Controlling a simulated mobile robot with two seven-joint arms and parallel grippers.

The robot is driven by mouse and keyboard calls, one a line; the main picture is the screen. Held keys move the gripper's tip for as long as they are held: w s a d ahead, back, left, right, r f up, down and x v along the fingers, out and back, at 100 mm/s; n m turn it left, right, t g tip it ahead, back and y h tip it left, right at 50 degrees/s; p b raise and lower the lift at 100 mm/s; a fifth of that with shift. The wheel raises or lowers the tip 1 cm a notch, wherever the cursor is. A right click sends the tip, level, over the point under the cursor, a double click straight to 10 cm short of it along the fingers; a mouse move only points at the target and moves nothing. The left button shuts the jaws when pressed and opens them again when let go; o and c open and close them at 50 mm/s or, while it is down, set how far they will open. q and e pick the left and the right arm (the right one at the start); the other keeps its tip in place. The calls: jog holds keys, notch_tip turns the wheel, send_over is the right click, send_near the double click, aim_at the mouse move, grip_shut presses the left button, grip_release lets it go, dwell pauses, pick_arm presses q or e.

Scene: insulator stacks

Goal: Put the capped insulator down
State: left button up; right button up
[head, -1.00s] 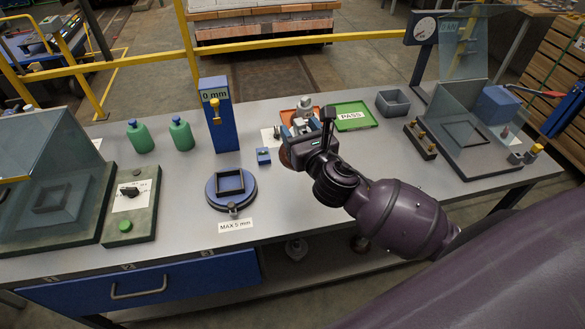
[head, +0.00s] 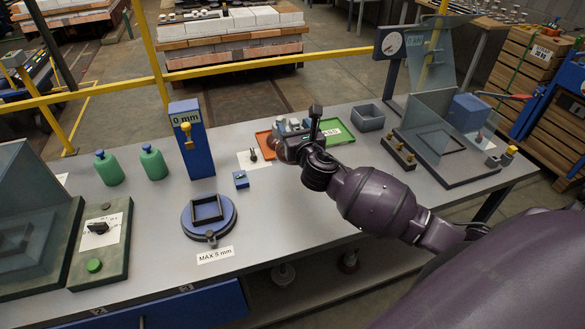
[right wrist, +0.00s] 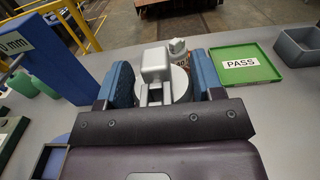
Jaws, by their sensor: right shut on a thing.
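My right gripper (head: 286,140) reaches over the back of the bench, by the orange tray (head: 264,146) and the green PASS tray (head: 346,136). In the right wrist view its two blue fingers (right wrist: 162,84) are shut on the capped insulator (right wrist: 155,66), whose pale grey metal part shows between them. Its lower part is hidden by the gripper, so I cannot tell whether it touches anything below. The PASS tray also shows in the right wrist view (right wrist: 245,72), empty, to the right of the fingers. My left gripper is not in view.
Another grey-capped piece (right wrist: 177,47) stands just beyond the fingers. A blue 0 mm post (head: 190,145), a small blue block (head: 240,179) and a blue round gauge (head: 209,229) stand left. A grey bin (head: 368,116) is right of the PASS tray.

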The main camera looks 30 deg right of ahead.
notch_tip(320, 180, down, 6)
jog(key=shift+f+b, duration=0.2)
jog(key=shift+b, duration=0.8)
jog(key=shift+f, duration=0.6)
notch_tip(320, 180, down, 3)
jog(key=shift+f+b, duration=0.1)
jog(key=shift+b, duration=0.8)
jog(key=shift+f, duration=0.55)
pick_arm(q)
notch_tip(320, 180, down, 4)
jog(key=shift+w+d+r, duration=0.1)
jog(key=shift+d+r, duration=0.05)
pick_arm(e)
jog(key=shift+r, duration=0.1)
